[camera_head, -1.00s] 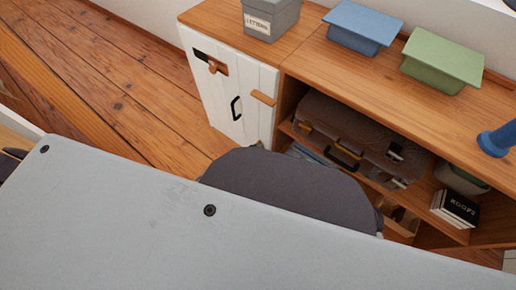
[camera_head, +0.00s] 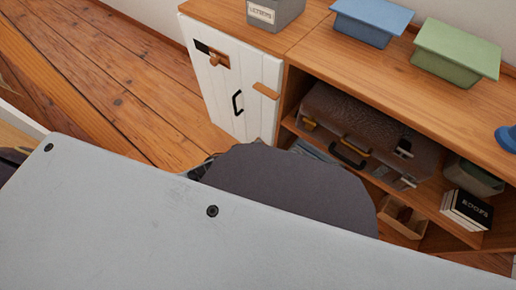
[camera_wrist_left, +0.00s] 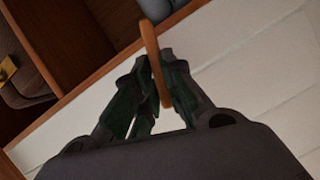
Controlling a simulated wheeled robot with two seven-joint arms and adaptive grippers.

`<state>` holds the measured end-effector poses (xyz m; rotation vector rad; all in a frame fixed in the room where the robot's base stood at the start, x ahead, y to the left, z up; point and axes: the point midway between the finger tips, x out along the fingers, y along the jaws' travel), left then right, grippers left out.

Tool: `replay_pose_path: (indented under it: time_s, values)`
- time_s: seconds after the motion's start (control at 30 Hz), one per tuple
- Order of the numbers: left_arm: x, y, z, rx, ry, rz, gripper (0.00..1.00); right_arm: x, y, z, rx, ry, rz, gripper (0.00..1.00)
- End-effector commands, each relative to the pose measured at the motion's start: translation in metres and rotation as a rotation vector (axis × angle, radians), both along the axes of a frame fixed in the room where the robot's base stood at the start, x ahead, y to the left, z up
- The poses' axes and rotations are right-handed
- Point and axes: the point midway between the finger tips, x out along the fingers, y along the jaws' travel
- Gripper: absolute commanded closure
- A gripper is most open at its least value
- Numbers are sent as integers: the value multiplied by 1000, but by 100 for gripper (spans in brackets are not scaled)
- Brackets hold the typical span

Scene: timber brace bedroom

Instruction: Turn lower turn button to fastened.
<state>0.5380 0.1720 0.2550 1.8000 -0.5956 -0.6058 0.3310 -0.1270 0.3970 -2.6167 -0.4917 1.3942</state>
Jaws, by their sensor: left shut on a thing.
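The white plank door (camera_head: 222,85) of the low wooden cabinet stands in the head view. A wooden turn button (camera_head: 266,91) sits at its right edge and lies slantwise across it. In the left wrist view, my left gripper (camera_wrist_left: 156,78) is shut on another wooden turn button (camera_wrist_left: 150,42), seen as a thin upright strip at the door edge. Its upper end reaches over the brown cabinet edge. In the head view, this lower button and the fingers are mostly hidden behind my dark rounded arm part. My right gripper is not in view.
The door also has a black handle (camera_head: 237,103) and a wooden latch (camera_head: 217,60). Right of it, open shelves hold a brown suitcase (camera_head: 365,135) and books (camera_head: 467,210). Grey, blue (camera_head: 371,22) and green (camera_head: 455,52) boxes stand on top. Floor is clear left of the cabinet.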

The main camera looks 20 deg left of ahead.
Motion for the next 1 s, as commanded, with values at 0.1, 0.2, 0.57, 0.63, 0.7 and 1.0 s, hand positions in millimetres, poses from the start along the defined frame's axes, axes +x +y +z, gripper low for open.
replay_pose_path:
  time_s: [0.1,0.2,0.57,0.63,0.7,1.0]
  values:
    - [0,2,-6,-73,28,2,100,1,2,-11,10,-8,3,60]
    - [0,2,-6,-132,50,1,100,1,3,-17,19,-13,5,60]
    - [0,2,-7,-265,99,3,100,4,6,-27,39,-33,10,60]
    - [0,2,-7,-277,103,2,100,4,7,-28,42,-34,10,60]
    - [0,2,-7,-283,105,2,100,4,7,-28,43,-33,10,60]
    - [0,2,-6,-287,107,2,100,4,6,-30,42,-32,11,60]
